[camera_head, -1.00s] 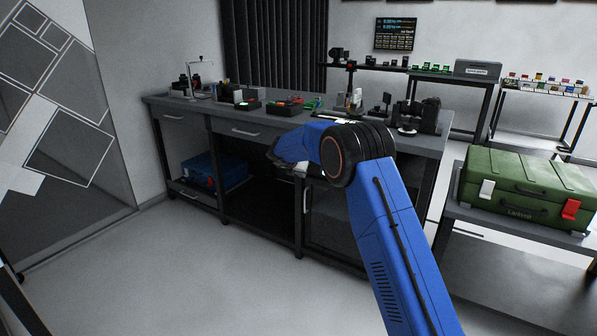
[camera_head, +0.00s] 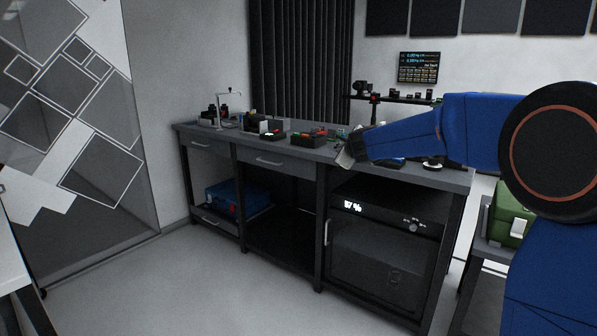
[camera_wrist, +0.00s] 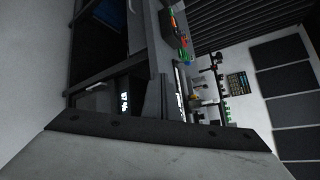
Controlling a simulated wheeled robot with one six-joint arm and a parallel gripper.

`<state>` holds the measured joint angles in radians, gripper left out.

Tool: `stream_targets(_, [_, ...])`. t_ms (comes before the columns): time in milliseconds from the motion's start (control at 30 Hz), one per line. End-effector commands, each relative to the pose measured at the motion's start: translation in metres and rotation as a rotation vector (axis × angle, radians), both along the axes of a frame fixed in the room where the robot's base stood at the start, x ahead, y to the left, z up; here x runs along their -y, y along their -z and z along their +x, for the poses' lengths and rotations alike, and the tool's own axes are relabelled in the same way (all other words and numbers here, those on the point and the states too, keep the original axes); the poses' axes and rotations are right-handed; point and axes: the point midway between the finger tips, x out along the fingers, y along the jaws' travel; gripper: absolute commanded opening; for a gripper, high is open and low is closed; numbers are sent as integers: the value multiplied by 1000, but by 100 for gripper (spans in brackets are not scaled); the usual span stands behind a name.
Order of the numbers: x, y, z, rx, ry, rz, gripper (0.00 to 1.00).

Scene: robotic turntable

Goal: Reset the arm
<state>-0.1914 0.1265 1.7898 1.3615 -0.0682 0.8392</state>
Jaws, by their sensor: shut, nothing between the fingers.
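My blue arm (camera_head: 470,130) reaches in from the right side of the head view, with a large dark round joint at the right. Its forearm points left across the front of the workbench. My gripper (camera_head: 347,156) is at the left end of the arm, shut and empty. In the picture it overlaps the bench's front edge; I see no contact with anything. The wrist view is turned on its side, with a grey part of my own wrist filling its bottom.
A dark workbench (camera_head: 285,166) with small devices on top stands ahead. Its lower shelf holds a blue case (camera_head: 236,197). A cabinet (camera_head: 382,250) with a lit display is below the bench at right. A green case (camera_head: 505,222) is partly hidden by my arm. The floor in front is clear.

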Motion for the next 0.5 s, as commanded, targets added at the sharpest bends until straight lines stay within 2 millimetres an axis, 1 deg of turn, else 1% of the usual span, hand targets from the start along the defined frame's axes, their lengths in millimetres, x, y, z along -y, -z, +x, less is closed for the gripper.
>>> stream_targets(33, [2, -9, -19, 10, -46, -54, 0])
stream_targets(133, [1, -16, -56, 22, -151, -180, 0])
stream_targets(233, [1, -19, -96, 28, -255, -308, 0])
stream_targets(367, [3, -15, -149, 30, -388, -476, 0])
stream_targets(400, [4, -11, -166, 28, -428, -527, 0])
stream_targets(467, [7, -6, -192, 24, -488, -604, 0])
stream_targets(500, [9, -1, -209, 20, -527, -656, 0])
